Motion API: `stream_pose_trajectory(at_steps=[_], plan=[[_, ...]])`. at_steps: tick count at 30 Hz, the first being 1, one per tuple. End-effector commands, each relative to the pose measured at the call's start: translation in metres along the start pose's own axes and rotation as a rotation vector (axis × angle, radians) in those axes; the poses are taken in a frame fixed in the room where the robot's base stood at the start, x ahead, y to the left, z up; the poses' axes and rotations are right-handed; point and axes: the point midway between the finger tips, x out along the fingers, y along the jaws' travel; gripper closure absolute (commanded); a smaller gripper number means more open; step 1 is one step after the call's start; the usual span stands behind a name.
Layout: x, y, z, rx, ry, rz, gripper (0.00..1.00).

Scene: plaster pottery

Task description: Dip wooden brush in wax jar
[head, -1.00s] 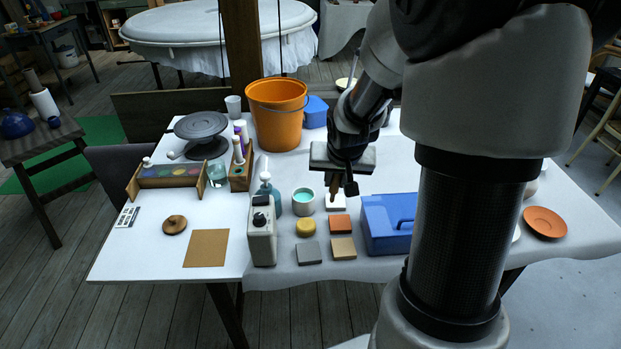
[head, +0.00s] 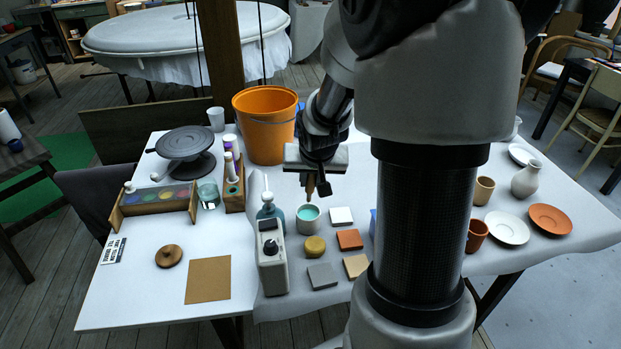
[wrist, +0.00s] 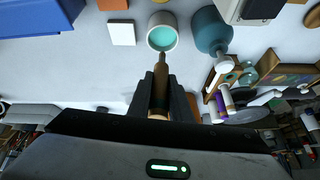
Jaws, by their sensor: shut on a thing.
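My gripper (head: 317,181) is shut on the wooden brush (wrist: 158,92), which points tip-down from between the fingers. The wax jar (head: 309,224) is a small pale cup with turquoise contents, standing on the white-covered table. The brush tip overlaps the jar's far rim in the head view. In the wrist view the tip overlaps the near rim of the jar (wrist: 162,30). I cannot tell whether the tip touches the rim or the wax; it looks just above and beside the opening.
A teal bottle (head: 270,213) and a grey boxy device (head: 271,259) stand left of the jar. White (head: 341,215) and orange (head: 349,239) tiles lie to its right. An orange bucket (head: 265,135) stands behind. My arm hides most of the blue box (wrist: 35,14).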

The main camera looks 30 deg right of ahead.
Motion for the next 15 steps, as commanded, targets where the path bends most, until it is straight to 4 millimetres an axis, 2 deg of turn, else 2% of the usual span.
stream_pose_trajectory(at_steps=[15], plan=[[0.042,0.003,0.025,0.0,-0.001,0.0,1.0]])
